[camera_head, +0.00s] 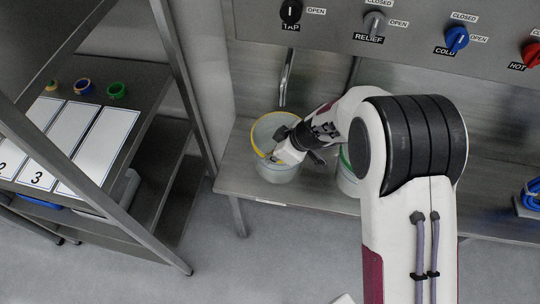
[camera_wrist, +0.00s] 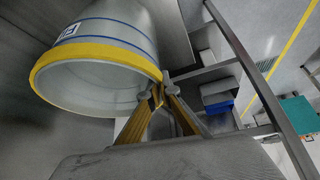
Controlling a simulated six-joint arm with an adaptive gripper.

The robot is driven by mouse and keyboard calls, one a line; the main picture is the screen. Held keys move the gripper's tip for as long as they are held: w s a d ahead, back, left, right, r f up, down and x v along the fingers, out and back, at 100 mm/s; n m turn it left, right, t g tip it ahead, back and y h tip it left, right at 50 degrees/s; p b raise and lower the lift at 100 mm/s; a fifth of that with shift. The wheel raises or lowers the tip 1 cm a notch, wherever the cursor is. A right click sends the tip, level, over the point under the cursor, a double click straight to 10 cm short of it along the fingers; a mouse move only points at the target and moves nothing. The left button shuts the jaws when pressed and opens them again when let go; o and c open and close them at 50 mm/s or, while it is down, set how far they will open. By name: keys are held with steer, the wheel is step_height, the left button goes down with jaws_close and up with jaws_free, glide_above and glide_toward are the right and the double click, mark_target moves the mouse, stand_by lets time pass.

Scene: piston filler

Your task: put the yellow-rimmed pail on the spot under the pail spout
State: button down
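The yellow-rimmed pail (camera_head: 268,168) is pale and see-through, with its open top up. In the head view it is at the left end of the steel bench, below a thin metal spout (camera_head: 286,78); I cannot tell whether its base touches the bench. My gripper (camera_head: 285,150) is at the right side of its rim. In the wrist view the pail (camera_wrist: 110,32) fills the upper left, and the fingers of my gripper (camera_wrist: 160,93) close together at the rim's edge, pinching it. The spot under the pail is hidden.
A green-rimmed container (camera_head: 346,178) stands just right, partly hidden behind my arm. The panel above carries the tap knob (camera_head: 290,11) and other valves. A rack (camera_head: 150,110) at left holds numbered white mats (camera_head: 98,150) and several small coloured rings. Blue coils lie at far right.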

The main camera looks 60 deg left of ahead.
steer(key=c, duration=2.3)
jaws_free()
steer(key=shift+r, duration=0.1)
steer(key=shift+v, duration=5.95)
